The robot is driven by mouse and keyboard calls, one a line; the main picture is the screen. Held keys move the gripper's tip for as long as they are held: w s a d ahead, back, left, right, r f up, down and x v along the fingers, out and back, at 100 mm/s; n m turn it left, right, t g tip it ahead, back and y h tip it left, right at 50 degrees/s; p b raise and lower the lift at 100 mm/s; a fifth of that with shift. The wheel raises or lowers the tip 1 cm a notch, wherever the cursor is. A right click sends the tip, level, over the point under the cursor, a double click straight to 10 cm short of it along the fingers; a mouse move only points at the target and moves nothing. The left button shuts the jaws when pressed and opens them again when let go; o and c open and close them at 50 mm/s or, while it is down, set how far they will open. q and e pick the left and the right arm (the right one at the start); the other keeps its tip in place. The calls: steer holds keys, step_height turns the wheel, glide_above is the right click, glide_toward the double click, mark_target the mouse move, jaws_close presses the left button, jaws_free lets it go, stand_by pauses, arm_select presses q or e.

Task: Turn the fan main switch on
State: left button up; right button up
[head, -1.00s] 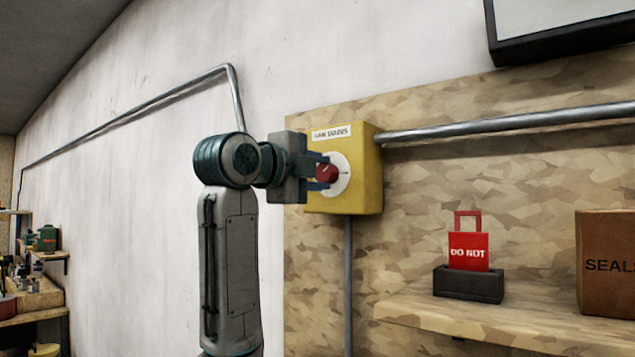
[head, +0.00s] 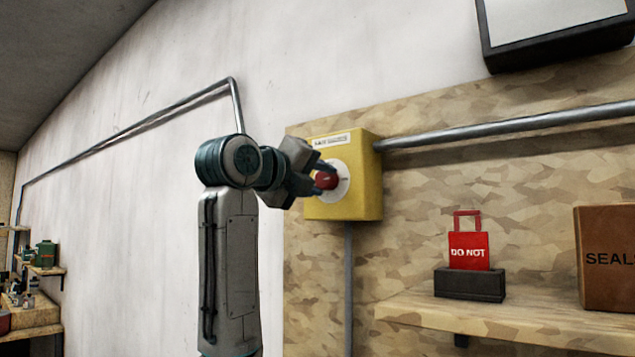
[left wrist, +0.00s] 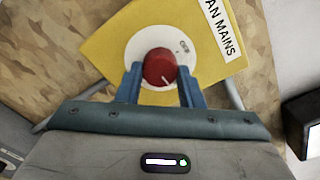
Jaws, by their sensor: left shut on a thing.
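The fan main switch is a yellow box (head: 361,185) on the camouflage-patterned wall panel. It has a white round dial and a red knob (head: 326,180). In the left wrist view the box (left wrist: 105,35) looks turned, with part of its label reading "AN MAINS". The red knob (left wrist: 159,66) sits between the two blue fingers, its white line pointing to the lower right there. My left gripper (head: 322,178) is shut on the knob and rolled to a slant. Its fingers hide part of the dial. My right gripper is not in view.
A metal conduit (head: 510,127) runs right from the box and another (head: 348,290) runs down. A shelf (head: 420,311) at the lower right bears a red "DO NOT" tag (head: 468,250) in a dark holder and a brown box (head: 607,258).

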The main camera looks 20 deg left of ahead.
arm_select(q)
steer(key=shift+f, duration=0.2)
stand_by(0.3)
steer(key=o, duration=1)
steer(key=shift+c, duration=0.2)
steer(key=shift+r, duration=0.1)
steer(key=b+v, duration=0.5)
steer(key=v, duration=0.5)
steer(key=shift+s, duration=0.4)
steer(key=shift+a, duration=0.15)
